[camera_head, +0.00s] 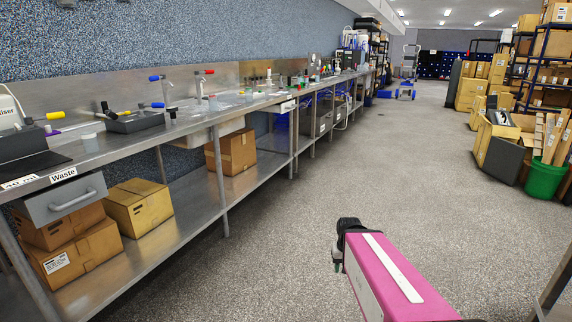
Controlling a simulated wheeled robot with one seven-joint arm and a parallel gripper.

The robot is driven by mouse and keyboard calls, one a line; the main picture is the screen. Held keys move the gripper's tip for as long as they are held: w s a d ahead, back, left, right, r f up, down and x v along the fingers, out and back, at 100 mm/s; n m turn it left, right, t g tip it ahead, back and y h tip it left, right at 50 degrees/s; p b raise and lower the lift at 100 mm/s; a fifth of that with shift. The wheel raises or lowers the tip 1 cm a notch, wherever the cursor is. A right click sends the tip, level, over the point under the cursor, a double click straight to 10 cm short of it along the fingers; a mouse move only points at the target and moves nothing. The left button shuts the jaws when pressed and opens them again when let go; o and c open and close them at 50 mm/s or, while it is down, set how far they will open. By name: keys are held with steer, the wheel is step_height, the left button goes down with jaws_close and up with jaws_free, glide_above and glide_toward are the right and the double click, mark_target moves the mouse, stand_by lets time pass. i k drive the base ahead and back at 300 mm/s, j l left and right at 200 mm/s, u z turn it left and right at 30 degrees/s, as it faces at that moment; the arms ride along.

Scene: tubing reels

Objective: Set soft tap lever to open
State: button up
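A metal bench (110,150) runs along the wall at left. On it stand a tap with a blue lever (155,78) and, to its right, a tap with a red lever (204,72). Both levers stick out sideways at the top. No readable label shows which is the soft tap. My pink arm reaches in from the bottom right. My gripper (339,262) is at its dark end, low over the open floor, well right of the bench and apart from both taps. Its fingers are mostly hidden, so its opening cannot be judged.
A drawer marked Waste (65,198) hangs under the bench front. Cardboard boxes (139,207) sit on its lower shelf. A dark tray (135,123) lies near the taps. Boxes and a green bin (544,179) stand at right. The aisle floor (400,150) is clear.

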mark_target(156, 77)
steer(key=i+l, duration=0.15)
steer(key=i, duration=0.5)
steer(key=i+l+u, duration=0.2)
steer(key=i+u, duration=0.2)
steer(key=i+l+u, duration=0.75)
steer(key=k, duration=0.05)
